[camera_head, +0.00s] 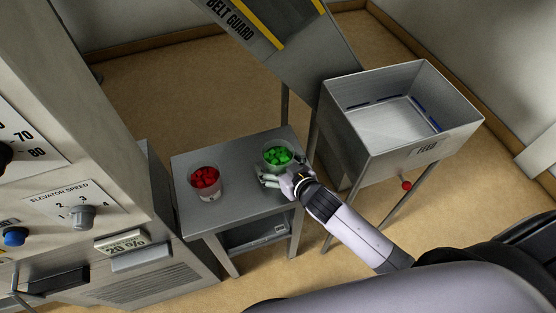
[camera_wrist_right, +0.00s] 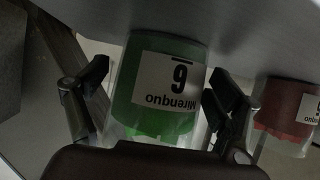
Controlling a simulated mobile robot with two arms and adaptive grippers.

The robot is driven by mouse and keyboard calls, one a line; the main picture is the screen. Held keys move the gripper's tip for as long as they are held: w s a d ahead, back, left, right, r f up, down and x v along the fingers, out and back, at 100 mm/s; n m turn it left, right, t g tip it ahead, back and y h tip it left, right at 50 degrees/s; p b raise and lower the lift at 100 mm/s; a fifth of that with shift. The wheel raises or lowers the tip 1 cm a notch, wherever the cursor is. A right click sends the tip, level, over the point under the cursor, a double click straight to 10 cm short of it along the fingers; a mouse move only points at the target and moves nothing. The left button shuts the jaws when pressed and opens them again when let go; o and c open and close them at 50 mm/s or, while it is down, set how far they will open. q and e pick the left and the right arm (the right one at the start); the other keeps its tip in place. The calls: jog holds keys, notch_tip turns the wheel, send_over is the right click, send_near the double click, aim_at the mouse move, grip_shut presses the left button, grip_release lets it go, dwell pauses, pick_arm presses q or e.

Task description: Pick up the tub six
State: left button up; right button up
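A clear tub with green pieces (camera_head: 277,156) stands upright near the back right of the small grey table. In the right wrist view this green tub (camera_wrist_right: 165,85) fills the middle; its white label is upside down, with the word "Mirenquo" and one underlined digit, a six or nine. My right gripper (camera_head: 284,172) is at the near side of it. In the wrist view its dark fingers are spread, one on each side of the tub; I cannot tell whether they touch it. My left gripper is not in view.
A tub with red pieces (camera_head: 206,182) stands on the grey table (camera_head: 237,205) to the left; it also shows in the wrist view (camera_wrist_right: 287,112). A metal feed bin (camera_head: 420,140) is at the right, the belt guard (camera_head: 285,45) behind, a control panel (camera_head: 75,200) at the left.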

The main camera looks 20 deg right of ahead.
jog(key=c, duration=1.3)
jog(key=shift+c, duration=0.2)
jog(key=shift+r, duration=0.1)
